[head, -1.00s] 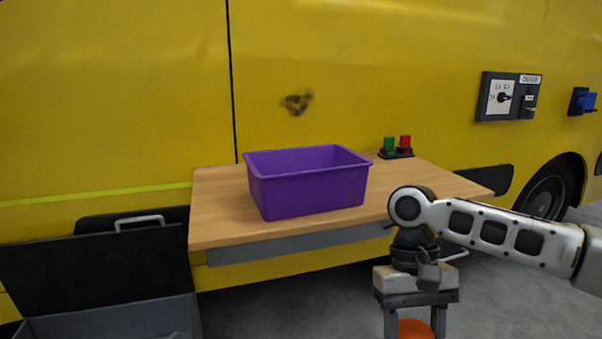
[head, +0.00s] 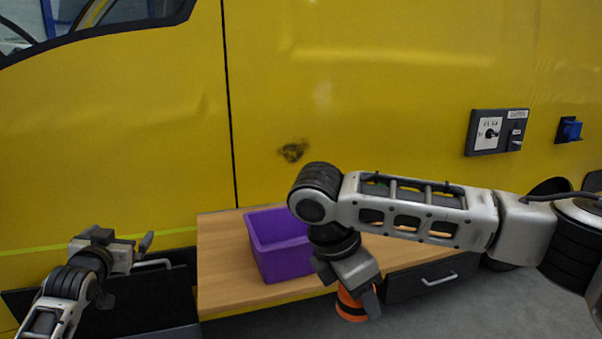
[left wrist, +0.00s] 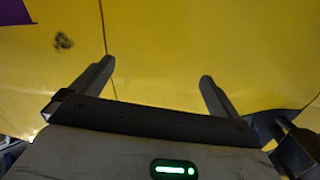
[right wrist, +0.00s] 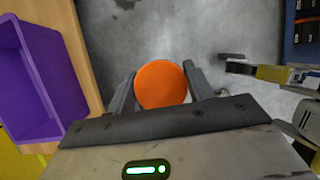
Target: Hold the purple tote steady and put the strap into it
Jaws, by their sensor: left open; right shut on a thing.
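The purple tote (head: 268,264) stands upright on the wooden table; my right arm hides its right part in the head view. It also shows at the left of the right wrist view (right wrist: 12,75), and a purple corner shows in the left wrist view (left wrist: 14,11). My right gripper (head: 352,290) is shut on the strap (head: 349,309), an orange roll with a dark band, in front and to the right of the tote. The roll's orange face shows between the fingers in the right wrist view (right wrist: 162,84). My left gripper (head: 128,240) is open and empty, left of the tote and apart from it.
The table (head: 222,270) has bare wood left of the tote. A dark drawer front with a handle (head: 440,279) is below right. A dark open case lid (head: 150,296) is at lower left. The yellow vehicle side (head: 380,100) rises behind, with a switch panel (head: 497,132).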

